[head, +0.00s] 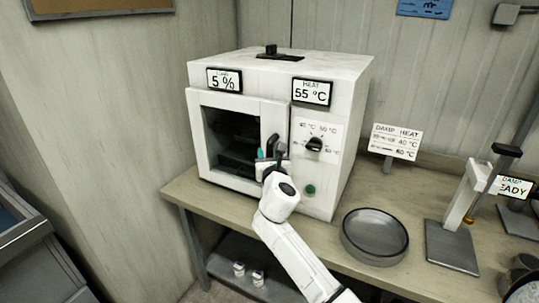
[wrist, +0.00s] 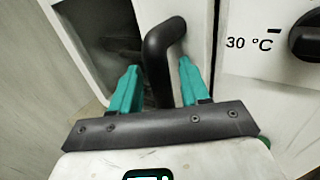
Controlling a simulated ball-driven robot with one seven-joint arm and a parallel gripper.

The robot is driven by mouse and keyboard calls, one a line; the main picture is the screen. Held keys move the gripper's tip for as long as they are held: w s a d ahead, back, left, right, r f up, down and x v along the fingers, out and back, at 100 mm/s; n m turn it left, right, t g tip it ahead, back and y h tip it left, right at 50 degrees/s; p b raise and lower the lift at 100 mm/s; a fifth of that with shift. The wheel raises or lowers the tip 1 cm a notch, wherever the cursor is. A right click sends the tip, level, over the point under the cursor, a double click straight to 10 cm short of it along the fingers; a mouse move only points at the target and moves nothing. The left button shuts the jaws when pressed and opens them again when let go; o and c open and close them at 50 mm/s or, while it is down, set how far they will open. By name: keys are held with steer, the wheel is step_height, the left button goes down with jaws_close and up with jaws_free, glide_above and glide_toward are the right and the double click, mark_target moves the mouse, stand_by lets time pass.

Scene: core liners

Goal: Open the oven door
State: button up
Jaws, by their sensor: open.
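The white oven (head: 335,75) stands on the bench. Its door (head: 208,172) has a dark window and looks shut against the front. The black bent handle (head: 273,143) is on the door's right side, and it also shows in the wrist view (wrist: 158,55). My gripper (head: 268,156) is at the handle. In the wrist view its teal fingers (wrist: 159,68) are open, one on each side of the handle. I cannot tell whether either finger touches it. My gripper hides the lower end of the handle in the head view.
The heat knob (head: 314,144) and a green button (head: 310,190) are right of the door. A round grey pan (head: 375,236) and a stand (head: 452,246) sit on the bench (head: 325,235) to the right. A wall is close on the left.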

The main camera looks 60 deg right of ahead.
steer(key=shift+d, duration=0.1)
steer(key=shift+c, duration=0.4)
jaws_close()
